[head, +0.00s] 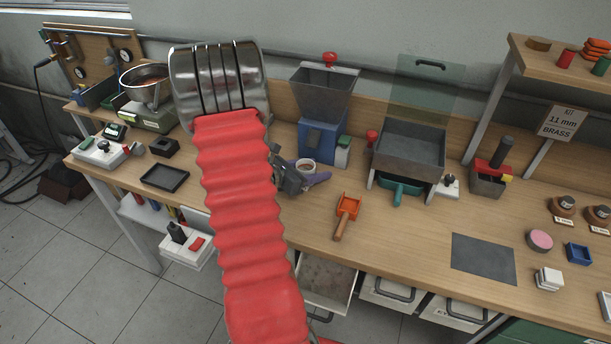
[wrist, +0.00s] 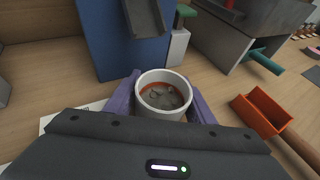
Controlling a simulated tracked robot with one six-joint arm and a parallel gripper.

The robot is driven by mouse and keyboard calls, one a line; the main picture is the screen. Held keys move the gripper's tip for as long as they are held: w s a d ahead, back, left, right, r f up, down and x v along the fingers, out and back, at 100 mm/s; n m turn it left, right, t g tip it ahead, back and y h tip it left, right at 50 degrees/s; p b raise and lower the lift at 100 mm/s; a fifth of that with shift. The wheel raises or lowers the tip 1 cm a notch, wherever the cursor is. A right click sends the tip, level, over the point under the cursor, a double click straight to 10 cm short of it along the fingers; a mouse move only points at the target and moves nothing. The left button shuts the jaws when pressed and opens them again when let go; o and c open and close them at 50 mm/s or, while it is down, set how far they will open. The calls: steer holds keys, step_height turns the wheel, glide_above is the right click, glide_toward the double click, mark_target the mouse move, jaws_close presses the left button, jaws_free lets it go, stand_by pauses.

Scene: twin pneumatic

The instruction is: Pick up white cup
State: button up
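The white cup (wrist: 150,113) stands upright in the wrist view, with grey pieces in it and a reddish-brown band inside the rim. In the head view the cup (head: 306,164) is just right of my arm, in front of the blue machine. My gripper (wrist: 163,86) has one purple finger on each side of the cup, close to its wall. Whether the fingers press on the cup cannot be told. The cup's lower part is hidden by my gripper in the wrist view.
The blue machine with a grey hopper (head: 325,92) stands right behind the cup. An orange scoop (head: 348,206) lies to the right, with a grey bin (head: 411,148) and teal-handled tray beyond. A black tray (head: 165,178) lies left.

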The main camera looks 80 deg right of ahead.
steer(key=c, duration=0.7)
steer(key=shift+r, duration=0.1)
steer(key=shift+c, duration=0.2)
steer(key=shift+r, duration=0.45)
step_height(320, 180, up, 2)
steer(key=shift+r, duration=0.25)
steer(key=w+a, duration=0.3)
steer(key=a, duration=0.2)
steer(key=w+a, duration=0.4)
steer(key=a, duration=0.1)
steer(key=w+a, duration=0.3)
steer(key=a, duration=0.1)
steer(key=shift+w+a, duration=0.2)
steer(key=shift+a, duration=0.2)
steer(key=shift+f, duration=0.15)
